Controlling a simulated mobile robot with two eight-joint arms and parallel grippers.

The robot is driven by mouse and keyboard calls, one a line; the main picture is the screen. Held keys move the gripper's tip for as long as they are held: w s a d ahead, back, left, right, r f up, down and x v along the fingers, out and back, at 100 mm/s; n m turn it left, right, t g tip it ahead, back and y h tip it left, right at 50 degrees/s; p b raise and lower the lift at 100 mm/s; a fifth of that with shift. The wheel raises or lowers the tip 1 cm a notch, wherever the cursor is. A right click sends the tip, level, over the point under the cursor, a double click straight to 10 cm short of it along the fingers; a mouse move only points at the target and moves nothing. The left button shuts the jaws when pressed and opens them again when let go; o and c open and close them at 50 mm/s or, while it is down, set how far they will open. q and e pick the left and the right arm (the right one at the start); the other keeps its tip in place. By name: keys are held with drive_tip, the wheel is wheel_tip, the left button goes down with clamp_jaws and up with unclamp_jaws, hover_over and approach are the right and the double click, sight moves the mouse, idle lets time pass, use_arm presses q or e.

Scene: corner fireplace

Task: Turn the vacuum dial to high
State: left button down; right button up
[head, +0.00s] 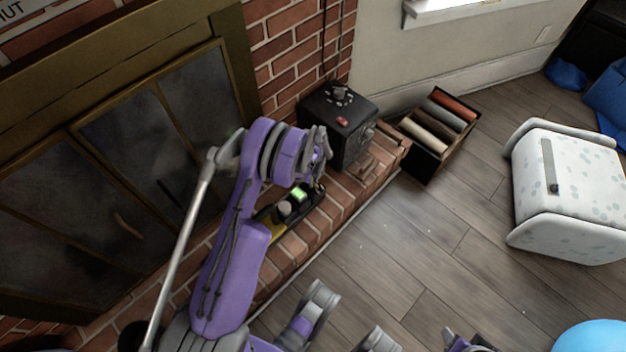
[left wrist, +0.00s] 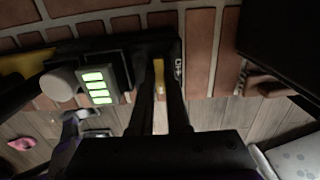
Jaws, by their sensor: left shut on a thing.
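A black and yellow device with a green lit display (head: 300,193) and a round grey knob (head: 285,208) lies on the brick hearth. In the left wrist view its display (left wrist: 96,87) shows several green bars, with the pale knob (left wrist: 60,83) beside it. My left gripper (left wrist: 160,65) is at the device's right end, shut on a narrow yellow part (left wrist: 158,75) between its fingers. In the head view my wrist partly hides this contact. A black box (head: 352,142) stands farther along the hearth, with a marked dial (head: 339,91) and a red button on top. My right gripper is not identifiable.
The brick hearth (head: 330,215) runs along the glass-doored fireplace (head: 150,130). A box of rolled material (head: 442,120) stands right of the hearth. A white spotted cabinet (head: 570,190) and a blue ball (head: 592,337) are at the right. The wooden floor between is clear.

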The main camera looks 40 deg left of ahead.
idle(0.4)
use_arm(q)
drive_tip(key=c, duration=0.9)
unclamp_jaws()
wheel_tip(320, 180, up, 11)
drive_tip(key=p, duration=0.2)
drive_tip(key=shift+p, duration=0.4)
